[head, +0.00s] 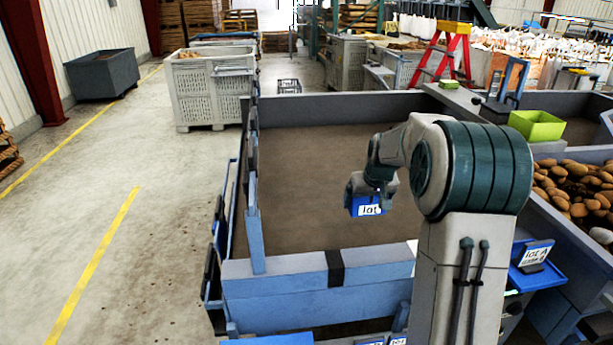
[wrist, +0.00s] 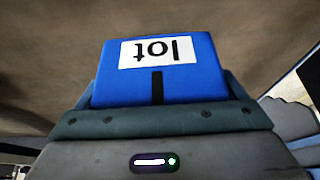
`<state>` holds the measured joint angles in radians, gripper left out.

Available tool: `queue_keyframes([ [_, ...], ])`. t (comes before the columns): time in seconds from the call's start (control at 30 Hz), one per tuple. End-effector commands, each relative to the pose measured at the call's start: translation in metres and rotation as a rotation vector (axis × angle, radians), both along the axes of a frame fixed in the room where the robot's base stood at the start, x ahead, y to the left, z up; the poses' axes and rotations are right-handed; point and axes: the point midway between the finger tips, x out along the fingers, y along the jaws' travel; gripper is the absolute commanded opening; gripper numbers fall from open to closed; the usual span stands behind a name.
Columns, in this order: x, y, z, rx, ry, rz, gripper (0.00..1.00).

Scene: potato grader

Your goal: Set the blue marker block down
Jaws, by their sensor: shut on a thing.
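The blue marker block (head: 366,206) has a white label reading "lot". In the head view it hangs under my gripper (head: 372,189), over the brown floor of the large blue-grey bin (head: 300,270). In the wrist view the block (wrist: 215,78) fills the middle, with its label upside down. My gripper (wrist: 160,112) is shut on the block. The block appears held above the brown surface; the gap below it is hard to judge. The fingertips are mostly hidden by the block.
A bin of potatoes (head: 575,195) and a lime-green tray (head: 537,125) are at the right. The bin's raised walls surround a wide bare brown area. Grey crates (head: 207,92) stand behind.

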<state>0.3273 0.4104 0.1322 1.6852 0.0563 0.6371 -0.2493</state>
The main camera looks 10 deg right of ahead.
Motion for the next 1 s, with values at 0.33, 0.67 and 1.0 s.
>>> queue_keyframes([
  [0.33, 0.013, 0.072, -0.038, 0.0, 0.004, 0.013, 0.61],
  [0.67, 0.022, 0.115, -0.067, 0.0, -0.001, 0.005, 0.61],
  [1.0, 0.022, 0.116, -0.106, -0.001, 0.002, 0.006, 0.61],
])
